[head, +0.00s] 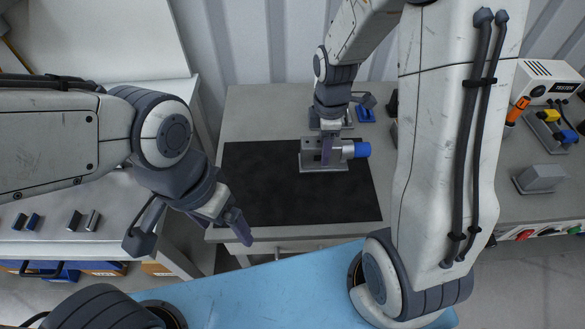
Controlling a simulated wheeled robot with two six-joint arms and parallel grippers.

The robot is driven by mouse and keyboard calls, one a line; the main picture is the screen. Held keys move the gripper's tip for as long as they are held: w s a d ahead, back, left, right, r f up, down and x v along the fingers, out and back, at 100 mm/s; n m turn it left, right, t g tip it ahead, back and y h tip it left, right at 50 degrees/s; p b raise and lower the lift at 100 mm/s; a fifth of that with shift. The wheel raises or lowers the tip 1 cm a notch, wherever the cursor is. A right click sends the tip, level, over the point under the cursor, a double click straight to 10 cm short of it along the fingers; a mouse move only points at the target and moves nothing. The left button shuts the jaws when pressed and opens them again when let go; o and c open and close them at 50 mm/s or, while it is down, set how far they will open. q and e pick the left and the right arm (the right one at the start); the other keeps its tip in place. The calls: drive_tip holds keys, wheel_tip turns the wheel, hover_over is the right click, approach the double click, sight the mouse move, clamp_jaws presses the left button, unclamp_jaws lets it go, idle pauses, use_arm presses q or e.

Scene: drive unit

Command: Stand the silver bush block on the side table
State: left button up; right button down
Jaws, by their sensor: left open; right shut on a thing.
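A silver block (309,157) with a blue cylinder (356,149) at its right side sits on the black mat (265,195) of the middle table. My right gripper (327,151) points down and is shut on the silver block; its fingers hide part of it. Whether it is lifted off the mat I cannot tell. My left gripper (236,222) is open and empty, above the front left edge of the middle table. A side table (500,207) stands at the right, with a grey block (540,178) on it.
The right table also holds a white tester box (545,80), an orange-handled tool (517,110) and yellow and blue parts. Several small cylinders (75,220) lie on the left table. A blue part (365,113) lies behind the mat. The mat's left and front are clear.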

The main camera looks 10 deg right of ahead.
drive_tip(key=shift+w+a+f+p, duration=0.15)
drive_tip(key=shift+a+f+p, duration=0.2)
drive_tip(key=shift+a+f, duration=1.65)
drive_tip(key=shift+w+a+f+p, duration=0.1)
drive_tip(key=shift+a+f+p, duration=0.2)
drive_tip(key=shift+a+f, duration=1.65)
drive_tip(key=shift+d+f, duration=0.3)
drive_tip(key=shift+f, duration=0.05)
drive_tip(key=shift+c, duration=1.2)
unclamp_jaws()
